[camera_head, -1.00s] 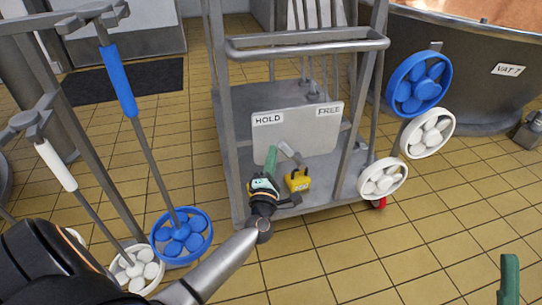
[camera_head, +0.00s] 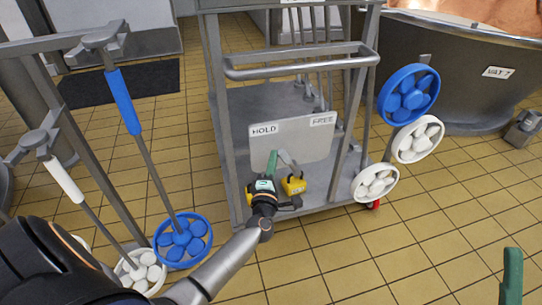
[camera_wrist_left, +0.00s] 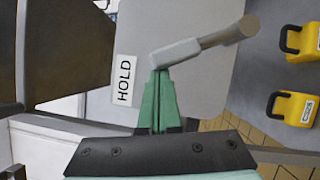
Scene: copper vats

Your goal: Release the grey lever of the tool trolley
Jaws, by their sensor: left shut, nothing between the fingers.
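The grey lever (camera_head: 289,160) is on the pale plate (camera_head: 305,146) of the tool trolley (camera_head: 232,150), below the HOLD label (camera_head: 264,129) and the FREE label (camera_head: 322,119). In the left wrist view the lever (camera_wrist_left: 205,42) slants up to the right, beside the HOLD label (camera_wrist_left: 124,80). My left gripper (camera_head: 272,160) has its green fingers shut and empty. In the wrist view its fingertips (camera_wrist_left: 160,75) overlap the lever's lower left end; I cannot tell if they touch. Of my right gripper, only a green finger (camera_head: 512,276) shows at the lower right.
A yellow padlock (camera_head: 293,186) is close right of my left gripper; two yellow padlocks (camera_wrist_left: 296,107) show in the wrist view. White and blue wheels (camera_head: 376,183) stand right of the trolley. A blue-handled tool (camera_head: 122,100) is at left. The tiled floor (camera_head: 330,250) in front is clear.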

